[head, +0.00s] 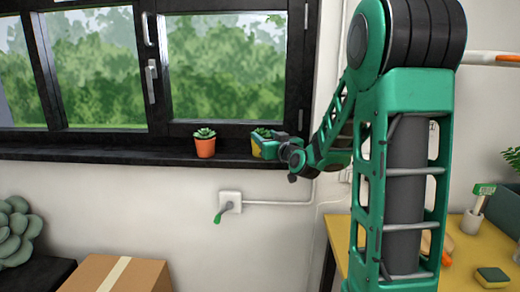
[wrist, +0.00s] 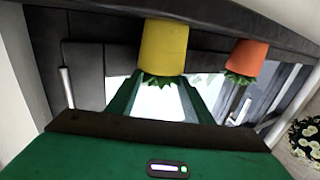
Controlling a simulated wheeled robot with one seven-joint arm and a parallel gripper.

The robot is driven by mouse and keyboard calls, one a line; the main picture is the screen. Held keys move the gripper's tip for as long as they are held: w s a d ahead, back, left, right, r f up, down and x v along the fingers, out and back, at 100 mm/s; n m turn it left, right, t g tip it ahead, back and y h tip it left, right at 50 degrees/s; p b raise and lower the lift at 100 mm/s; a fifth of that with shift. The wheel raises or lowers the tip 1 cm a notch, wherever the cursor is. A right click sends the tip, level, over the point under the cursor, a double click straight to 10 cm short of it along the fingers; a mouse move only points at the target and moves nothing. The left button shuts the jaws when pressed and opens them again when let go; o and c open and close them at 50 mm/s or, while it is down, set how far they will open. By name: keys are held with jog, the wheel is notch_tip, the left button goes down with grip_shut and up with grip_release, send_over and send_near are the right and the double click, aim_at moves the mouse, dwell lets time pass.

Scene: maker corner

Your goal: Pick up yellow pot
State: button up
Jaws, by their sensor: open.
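The yellow pot (head: 257,152) with a small green plant stands on the dark window sill in the head view, its right side hidden by my gripper (head: 271,150). In the wrist view, which looks upside down, the yellow pot (wrist: 164,48) is upright relative to the sill, with its plant pointing down the picture. My gripper (wrist: 160,86) is open, its two green fingers reaching toward the pot on either side of the plant. I cannot tell whether either finger touches the pot.
An orange pot (head: 205,147) with a succulent stands left of the yellow pot on the window sill (head: 120,152); it also shows in the wrist view (wrist: 246,58). A cardboard box (head: 117,274) is below. A yellow table (head: 470,254) with tools stands at the right.

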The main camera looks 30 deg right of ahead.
aim_at(263, 135)
jog(key=w, duration=0.4)
jog(key=shift+d+f, duration=0.1)
jog(key=shift+d, duration=0.25)
jog(key=shift+c, duration=0.3)
grip_shut()
